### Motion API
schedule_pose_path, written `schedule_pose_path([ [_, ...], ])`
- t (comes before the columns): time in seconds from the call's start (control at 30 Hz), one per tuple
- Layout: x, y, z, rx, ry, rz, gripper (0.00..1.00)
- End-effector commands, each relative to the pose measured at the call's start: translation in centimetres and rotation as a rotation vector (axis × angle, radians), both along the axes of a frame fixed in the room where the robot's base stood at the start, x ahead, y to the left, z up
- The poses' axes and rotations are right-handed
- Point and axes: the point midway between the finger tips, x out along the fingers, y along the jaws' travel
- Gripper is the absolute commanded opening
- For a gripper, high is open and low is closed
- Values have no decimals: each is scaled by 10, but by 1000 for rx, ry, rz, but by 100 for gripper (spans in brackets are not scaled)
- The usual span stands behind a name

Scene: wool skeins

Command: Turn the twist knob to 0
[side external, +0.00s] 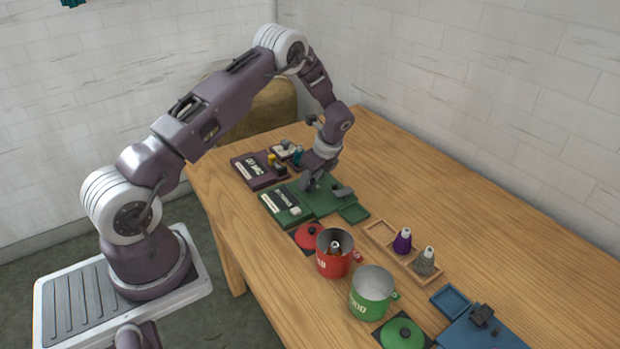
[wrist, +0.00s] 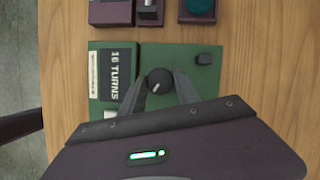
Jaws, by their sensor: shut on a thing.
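The twist knob (wrist: 159,81) is a dark round knob with a light pointer mark, on a green panel (wrist: 200,90) in the wrist view. The panel's label reads "16 TURNS". My gripper (wrist: 160,88) has one finger on each side of the knob and is shut on it. The pointer mark slants towards the lower left in the wrist view. In the side view my gripper (side external: 318,185) is down at the green panel (side external: 325,203), and the knob is hidden behind it there.
A purple panel (side external: 250,172) stands beside the green one. A red pot (side external: 333,262), a green pot (side external: 372,292), lids, a wooden tray (side external: 388,247) with wool cones and a blue panel (side external: 480,335) stand nearer the camera. The table's right side is clear.

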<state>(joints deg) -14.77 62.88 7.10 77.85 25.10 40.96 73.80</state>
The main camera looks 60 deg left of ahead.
Motion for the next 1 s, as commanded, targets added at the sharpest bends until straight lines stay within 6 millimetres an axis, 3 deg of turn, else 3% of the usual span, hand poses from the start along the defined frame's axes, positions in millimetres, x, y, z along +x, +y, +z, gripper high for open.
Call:
schedule_pose_path([
  [1.0,5,3,0,-2,-2,912,0],
])
